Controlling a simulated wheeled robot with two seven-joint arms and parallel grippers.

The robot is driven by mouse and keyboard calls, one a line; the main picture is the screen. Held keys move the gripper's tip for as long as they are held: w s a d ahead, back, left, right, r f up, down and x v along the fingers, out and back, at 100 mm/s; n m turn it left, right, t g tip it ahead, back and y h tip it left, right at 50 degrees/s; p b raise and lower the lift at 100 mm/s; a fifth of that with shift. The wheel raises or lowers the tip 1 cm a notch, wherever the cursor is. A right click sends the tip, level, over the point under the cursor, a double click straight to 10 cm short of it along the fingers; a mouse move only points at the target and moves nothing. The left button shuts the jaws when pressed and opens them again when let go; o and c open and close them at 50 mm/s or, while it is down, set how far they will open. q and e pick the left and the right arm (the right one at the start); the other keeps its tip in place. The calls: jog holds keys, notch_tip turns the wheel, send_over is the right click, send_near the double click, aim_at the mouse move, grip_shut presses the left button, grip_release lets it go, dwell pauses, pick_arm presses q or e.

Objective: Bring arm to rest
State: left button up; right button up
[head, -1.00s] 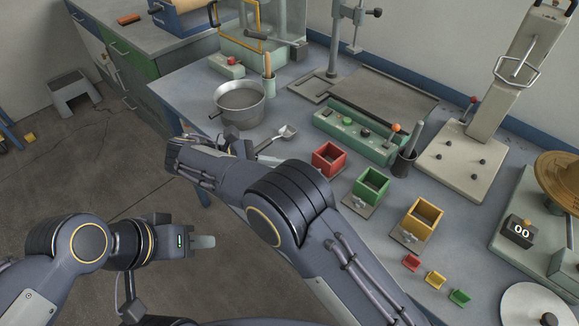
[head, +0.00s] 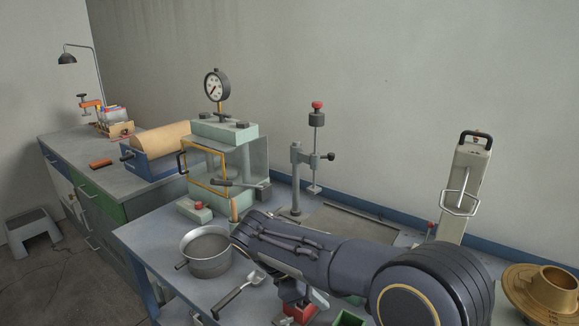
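My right arm (head: 330,262) reaches in from the lower right and crosses over the bench, with its far end near the metal pot. Beneath it a dark part that looks like my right gripper (head: 292,289) shows just above the red box (head: 303,313). The arm covers most of it, so its fingers cannot be made out, nor whether it touches the box. My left arm and gripper are out of view.
A metal pot (head: 206,250) and a scoop (head: 240,293) sit left of my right arm. Behind stand a glass-sided cabinet with a gauge (head: 217,86), a clamp stand (head: 296,180) and a tall pale column (head: 464,190). A brass piece (head: 540,290) is at right.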

jog(key=s+d+r+m+t+y+p, duration=0.1)
jog(key=s+d+r+m+y+p, duration=0.35)
jog(key=s+d+m+y, duration=0.85)
jog(key=s+d+m+t+h, duration=0.1)
jog(key=s+m+t, duration=0.3)
jog(key=s, duration=0.7)
jog(key=shift+d+r+m+h, duration=0.25)
jog(key=shift+d+m+h, duration=0.2)
jog(key=shift+m, duration=0.25)
